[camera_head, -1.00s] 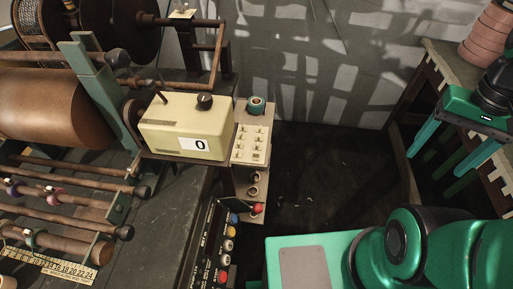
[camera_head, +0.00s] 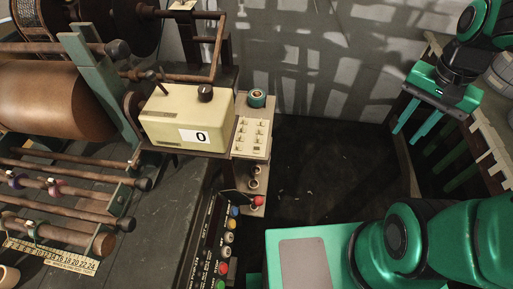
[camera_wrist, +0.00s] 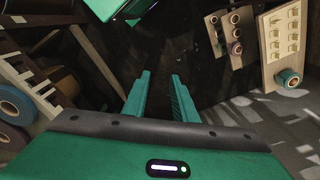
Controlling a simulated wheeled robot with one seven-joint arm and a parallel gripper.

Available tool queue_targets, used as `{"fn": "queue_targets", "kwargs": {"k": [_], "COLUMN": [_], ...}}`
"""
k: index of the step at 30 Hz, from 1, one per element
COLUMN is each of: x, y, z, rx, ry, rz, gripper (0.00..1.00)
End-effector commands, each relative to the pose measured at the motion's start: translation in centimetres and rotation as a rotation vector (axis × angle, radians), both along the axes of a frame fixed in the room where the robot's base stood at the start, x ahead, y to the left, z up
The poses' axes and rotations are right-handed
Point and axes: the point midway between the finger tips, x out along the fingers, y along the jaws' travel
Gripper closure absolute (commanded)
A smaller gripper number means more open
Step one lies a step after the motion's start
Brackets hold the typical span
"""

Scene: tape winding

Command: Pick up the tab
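My gripper (camera_head: 410,136) is at the upper right of the head view, in the air beside the shelf. Its two teal fingers are apart with nothing between them. The wrist view also shows the gripper (camera_wrist: 161,73), with dark floor beyond the gap. I cannot make out a tab in either view. The winding machine's large brown roll (camera_head: 55,100) is at the left of the head view, far from my gripper.
A cream counter box (camera_head: 187,120) reading 0 stands by a switch panel (camera_head: 250,138). Coloured buttons (camera_head: 229,238) line the bench edge. A wooden shelf (camera_head: 492,140) is at the right. Tape rolls (camera_wrist: 15,105) show at the wrist view's left. Dark floor (camera_head: 315,190) lies between.

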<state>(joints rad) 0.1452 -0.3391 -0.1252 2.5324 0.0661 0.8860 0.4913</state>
Motion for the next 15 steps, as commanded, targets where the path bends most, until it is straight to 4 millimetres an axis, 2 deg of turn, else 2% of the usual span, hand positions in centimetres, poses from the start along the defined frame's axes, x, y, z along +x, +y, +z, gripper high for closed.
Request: {"fn": "queue_targets", "kwargs": {"k": [1, 6, 11, 15], "x": [1.7, 6.7, 10.4, 12.5], "y": [1.2, 6.0, 11.8, 17.7], "z": [-0.8, -3.3, -5.9, -8.3], "rx": [0.007, 0.061, 0.148, 0.244], "ry": [-0.004, -0.036, -0.04, -0.01], "rz": [-0.041, -0.224, -0.406, -0.575], "gripper": [0.75, 0.75, 0.75, 0.75]}}
